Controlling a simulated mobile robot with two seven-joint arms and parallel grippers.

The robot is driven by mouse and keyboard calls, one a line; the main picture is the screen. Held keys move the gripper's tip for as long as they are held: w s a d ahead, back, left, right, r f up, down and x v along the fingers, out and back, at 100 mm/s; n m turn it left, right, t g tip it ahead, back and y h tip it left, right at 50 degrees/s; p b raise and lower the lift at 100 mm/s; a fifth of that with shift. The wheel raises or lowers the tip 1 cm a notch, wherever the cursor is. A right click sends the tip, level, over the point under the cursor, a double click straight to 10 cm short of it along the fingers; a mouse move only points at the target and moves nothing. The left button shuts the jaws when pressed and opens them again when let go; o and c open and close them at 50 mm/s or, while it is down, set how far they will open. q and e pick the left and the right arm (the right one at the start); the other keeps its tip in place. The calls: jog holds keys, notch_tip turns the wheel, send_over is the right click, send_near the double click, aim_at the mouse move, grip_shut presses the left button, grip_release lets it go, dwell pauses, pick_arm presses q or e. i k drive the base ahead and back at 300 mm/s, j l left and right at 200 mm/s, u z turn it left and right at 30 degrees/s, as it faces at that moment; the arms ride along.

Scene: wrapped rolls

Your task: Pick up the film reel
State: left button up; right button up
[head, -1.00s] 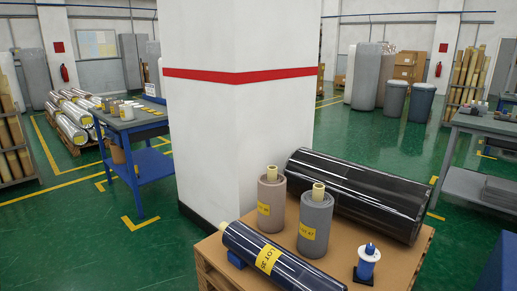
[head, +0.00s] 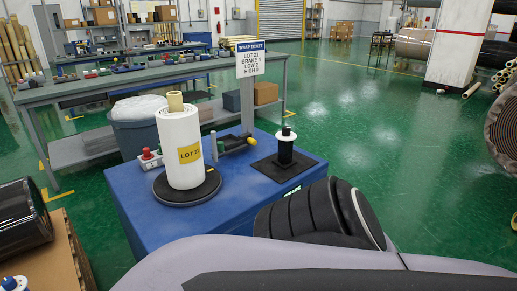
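A small upright reel (head: 286,147) with a dark body and white top stands on a black square pad on the blue machine top. A larger white roll (head: 180,150) with a yellow LOT 23 label stands upright on a round dark plate to its left. I cannot tell for certain which of these is the film reel. A grey arm link of mine with a black ribbed joint crosses the bottom of the head view, in front of the machine. Neither gripper shows.
The blue machine (head: 225,205) carries a ticket sign (head: 251,60) and a red-and-white control box (head: 149,160). A grey bin (head: 140,125) and a long bench (head: 60,92) stand behind it.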

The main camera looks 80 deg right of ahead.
aim_at(285, 160)
jog(key=z, duration=2.75)
jog(key=i+l, duration=0.85)
jog(key=i, duration=0.25)
jog(key=i+l+u, duration=0.15)
jog(key=u, duration=0.95)
